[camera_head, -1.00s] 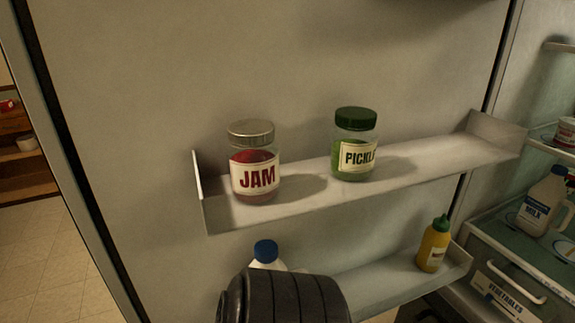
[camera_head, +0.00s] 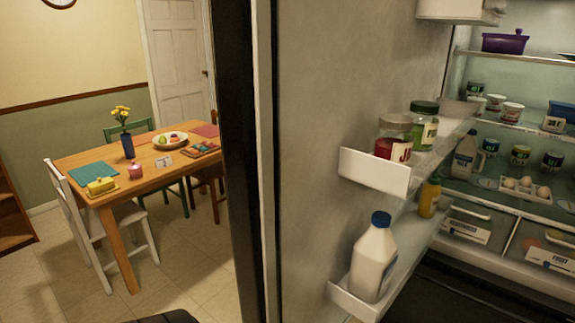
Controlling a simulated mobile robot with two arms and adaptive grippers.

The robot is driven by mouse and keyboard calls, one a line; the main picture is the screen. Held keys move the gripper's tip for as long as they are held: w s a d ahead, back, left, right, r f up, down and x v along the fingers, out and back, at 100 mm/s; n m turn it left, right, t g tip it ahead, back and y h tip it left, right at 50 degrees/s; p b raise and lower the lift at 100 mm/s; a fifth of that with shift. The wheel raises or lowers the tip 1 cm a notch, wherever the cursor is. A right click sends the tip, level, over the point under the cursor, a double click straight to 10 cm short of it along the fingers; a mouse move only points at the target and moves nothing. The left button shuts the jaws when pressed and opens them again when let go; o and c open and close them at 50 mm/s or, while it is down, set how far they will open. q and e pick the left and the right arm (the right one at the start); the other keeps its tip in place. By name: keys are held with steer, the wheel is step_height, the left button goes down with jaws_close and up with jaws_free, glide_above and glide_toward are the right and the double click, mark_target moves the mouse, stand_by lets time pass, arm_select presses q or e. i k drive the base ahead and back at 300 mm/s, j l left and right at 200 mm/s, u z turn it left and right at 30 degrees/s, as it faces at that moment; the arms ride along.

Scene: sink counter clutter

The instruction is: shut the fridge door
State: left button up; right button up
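The fridge door (camera_head: 330,110) stands open, seen from its inner side and its near edge. Its upper shelf (camera_head: 372,171) holds a jam jar (camera_head: 393,138) and a green-lidded pickle jar (camera_head: 423,125). Its lower shelf (camera_head: 352,303) holds a white bottle with a blue cap (camera_head: 373,258) and a yellow bottle (camera_head: 429,197). The lit fridge interior (camera_head: 520,130) is open to view on the right. A dark piece, probably part of my arm, shows at the bottom edge. Neither gripper's fingers show.
Inside the fridge are a milk jug (camera_head: 466,152), an egg tray (camera_head: 524,189), a purple pot (camera_head: 505,43) and drawers (camera_head: 466,225). Left of the door stand a wooden dining table (camera_head: 140,178) and a white chair (camera_head: 95,225). Tiled floor (camera_head: 190,265) lies clear between table and door.

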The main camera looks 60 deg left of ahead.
mark_target(303, 88)
steer(key=k+j, duration=0.1)
steer(key=j, duration=0.7)
steer(key=k+j, duration=0.1)
steer(key=j, duration=0.7)
steer(key=j+u, duration=0.1)
steer(key=j, duration=0.65)
steer(key=k, duration=0.05)
